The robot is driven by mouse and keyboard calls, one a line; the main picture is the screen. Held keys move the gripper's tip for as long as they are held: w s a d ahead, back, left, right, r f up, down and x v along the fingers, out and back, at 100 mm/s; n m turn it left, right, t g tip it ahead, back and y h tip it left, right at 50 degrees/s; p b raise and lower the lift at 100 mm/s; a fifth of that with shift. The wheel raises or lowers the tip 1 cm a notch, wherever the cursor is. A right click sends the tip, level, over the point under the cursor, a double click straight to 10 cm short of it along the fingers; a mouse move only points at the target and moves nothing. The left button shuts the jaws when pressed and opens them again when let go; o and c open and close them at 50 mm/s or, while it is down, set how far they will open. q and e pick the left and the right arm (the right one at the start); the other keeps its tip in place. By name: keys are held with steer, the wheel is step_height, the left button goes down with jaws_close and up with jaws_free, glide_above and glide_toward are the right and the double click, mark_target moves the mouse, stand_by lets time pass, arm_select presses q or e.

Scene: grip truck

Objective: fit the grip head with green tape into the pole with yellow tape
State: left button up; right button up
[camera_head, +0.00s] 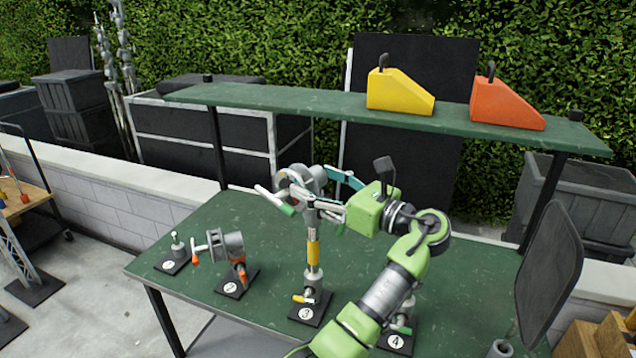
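The pole with yellow tape (313,253) stands upright on a black base plate on the green table. The grey grip head with green-tipped handles (300,180) is at the pole's top, roughly in line with it; whether it is seated in the pole cannot be told. My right gripper is not in view.
A second grip head with orange tips (226,245) stands on a plate to the left, beside a small stub (176,246). An overhead green shelf (300,99) carries a yellow wedge (398,92) and an orange wedge (503,104). A dark panel (550,272) stands at right.

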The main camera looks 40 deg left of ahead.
arm_select(q)
steer(key=o, duration=0.4)
steer(key=s+d, duration=0.1)
steer(key=d, duration=1.1)
steer(key=shift+s+f, duration=0.15)
